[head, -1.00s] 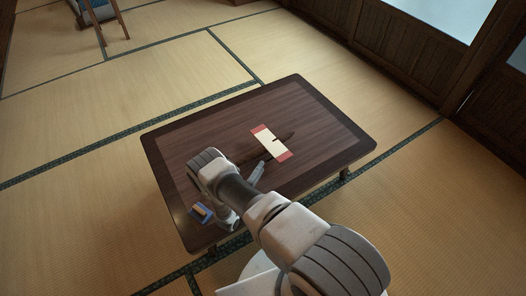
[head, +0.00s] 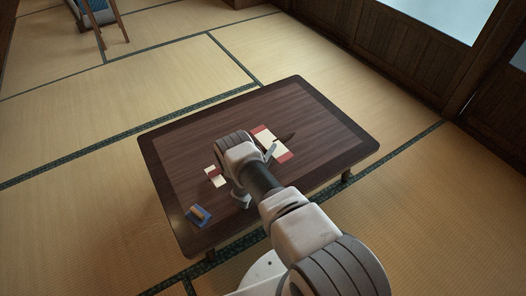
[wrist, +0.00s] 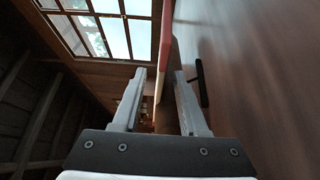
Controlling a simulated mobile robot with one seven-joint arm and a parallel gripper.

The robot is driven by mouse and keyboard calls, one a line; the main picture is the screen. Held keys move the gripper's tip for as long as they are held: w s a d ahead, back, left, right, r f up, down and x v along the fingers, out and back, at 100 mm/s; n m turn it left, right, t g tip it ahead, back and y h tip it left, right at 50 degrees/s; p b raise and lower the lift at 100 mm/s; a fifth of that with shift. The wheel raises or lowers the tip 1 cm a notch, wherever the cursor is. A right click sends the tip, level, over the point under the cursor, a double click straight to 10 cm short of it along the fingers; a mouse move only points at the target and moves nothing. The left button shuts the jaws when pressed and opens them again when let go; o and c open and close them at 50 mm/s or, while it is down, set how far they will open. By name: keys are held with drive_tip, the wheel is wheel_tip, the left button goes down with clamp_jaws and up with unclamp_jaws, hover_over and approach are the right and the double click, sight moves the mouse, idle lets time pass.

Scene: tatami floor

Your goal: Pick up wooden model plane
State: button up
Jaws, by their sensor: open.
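The wooden model plane (head: 272,138) lies on the low dark table (head: 180,158), right of centre. It has a cream wing with red ends and a dark brown body; my wrist covers part of it in the head view. My gripper (wrist: 158,100) is open and low over the table, with one grey finger beside the plane in the head view. In the wrist view a thin red and cream edge (wrist: 163,50) stands beyond and between the fingers. I cannot tell whether a finger touches it.
A small cream and red piece (head: 215,176) lies left of my wrist. A blue item with a tan top (head: 198,215) sits near the table's left front corner. The table's back is clear. Tatami floor (head: 120,110) surrounds it; wooden panels (head: 400,60) stand at the right.

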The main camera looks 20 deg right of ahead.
clamp_jaws()
idle(1.4)
